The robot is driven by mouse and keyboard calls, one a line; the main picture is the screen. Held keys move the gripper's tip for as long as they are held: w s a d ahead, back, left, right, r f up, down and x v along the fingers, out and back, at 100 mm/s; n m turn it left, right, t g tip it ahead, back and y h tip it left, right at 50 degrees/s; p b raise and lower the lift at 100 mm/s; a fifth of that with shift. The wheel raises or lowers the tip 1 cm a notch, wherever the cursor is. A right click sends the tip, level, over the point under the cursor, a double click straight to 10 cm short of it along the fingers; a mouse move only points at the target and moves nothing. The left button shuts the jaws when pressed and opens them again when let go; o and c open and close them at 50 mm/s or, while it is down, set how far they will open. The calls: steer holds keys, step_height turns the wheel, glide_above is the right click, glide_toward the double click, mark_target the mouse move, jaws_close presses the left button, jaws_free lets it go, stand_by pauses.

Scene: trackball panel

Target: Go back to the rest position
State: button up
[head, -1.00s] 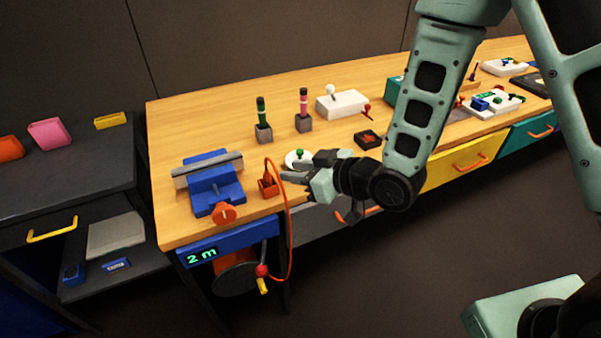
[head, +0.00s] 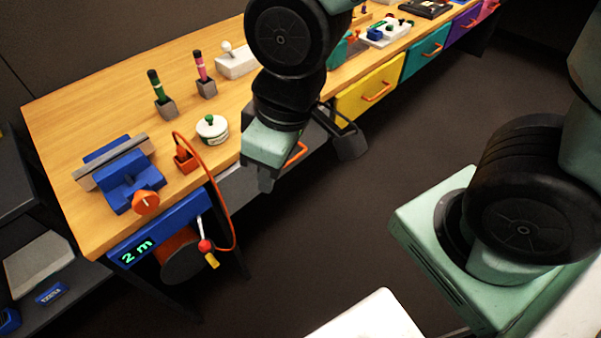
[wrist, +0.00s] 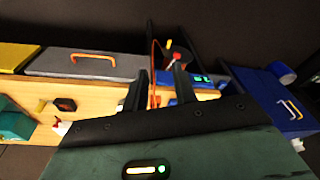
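My gripper (head: 264,178) hangs fingers-down just off the front edge of the workbench (head: 100,212), in front of the grey drawer, in the head view. In the wrist view my gripper (wrist: 158,84) has its two dark fingers apart with nothing held between them. A round white device with a green top (head: 212,128) sits on the bench to the left of my gripper, apart from it. My forearm hides part of the bench behind it.
A blue vise (head: 125,180) and an orange socket with a looping orange cord (head: 186,158) are to the left. A yellow drawer (head: 368,97) with an orange handle is to the right. Open dark floor (head: 310,240) lies before the bench.

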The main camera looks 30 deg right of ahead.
steer(key=shift+g+h, duration=0.5)
steer(key=shift+g, duration=0.2)
steer(key=s, duration=0.1)
steer(key=s+d+r, duration=0.1)
steer(key=s, duration=0.1)
steer(key=s+r, duration=0.1)
steer(key=s, duration=0.1)
steer(key=shift+d, duration=0.3)
steer(key=shift+r+p, duration=0.85)
steer(key=shift+p, duration=0.05)
